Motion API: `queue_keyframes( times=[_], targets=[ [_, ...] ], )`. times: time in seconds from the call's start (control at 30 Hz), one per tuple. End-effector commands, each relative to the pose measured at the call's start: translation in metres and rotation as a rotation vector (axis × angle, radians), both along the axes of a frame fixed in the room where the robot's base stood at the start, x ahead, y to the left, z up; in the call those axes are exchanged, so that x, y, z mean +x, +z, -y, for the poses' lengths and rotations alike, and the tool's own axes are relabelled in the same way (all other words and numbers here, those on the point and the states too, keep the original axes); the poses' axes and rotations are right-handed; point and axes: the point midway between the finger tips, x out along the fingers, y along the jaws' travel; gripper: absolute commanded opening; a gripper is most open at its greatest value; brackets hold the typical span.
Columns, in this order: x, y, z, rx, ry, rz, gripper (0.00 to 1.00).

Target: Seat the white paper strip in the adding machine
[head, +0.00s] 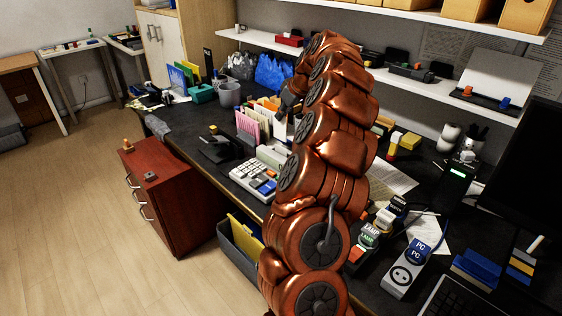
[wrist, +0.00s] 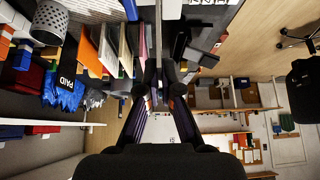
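The adding machine (head: 253,180), pale with grey, blue and red keys, sits on the dark desk left of my arm in the head view. My gripper (head: 287,104) is above the desk beyond it, partly hidden by my arm. In the wrist view my gripper's (wrist: 160,72) fingertips are drawn together on a thin white strip (wrist: 158,38), seen nearly edge-on, which I take to be the paper strip. A white piece (head: 281,127) also shows below the gripper in the head view. The strip's lower end and the machine's slot are not clear.
A black stand (head: 218,148) is left of the machine. A grey mesh cup (head: 229,93) and blue bag (head: 273,72) are farther back. A red-brown drawer cabinet (head: 165,195) stands below the desk edge. A shelf (head: 450,82) overhangs the right.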

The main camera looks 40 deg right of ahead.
Motion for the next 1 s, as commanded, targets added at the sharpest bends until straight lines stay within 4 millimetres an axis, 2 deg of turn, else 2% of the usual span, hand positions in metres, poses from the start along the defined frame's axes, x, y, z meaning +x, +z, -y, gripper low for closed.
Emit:
queue_keyframes(
  times=[0.17, 0.4, 0.63, 0.83, 1.0],
  targets=[
    [-0.002, -0.014, 0.001, 0.004, -0.001, -0.002, 0.0],
    [-0.002, -0.048, 0.001, 0.003, -0.001, -0.003, 0.0],
    [-0.001, -0.067, 0.0, 0.003, 0.0, -0.004, 0.0],
    [-0.002, -0.093, 0.001, 0.004, -0.002, -0.002, 0.0],
    [-0.001, -0.099, 0.001, 0.001, -0.002, -0.001, 0.0]
  ],
)
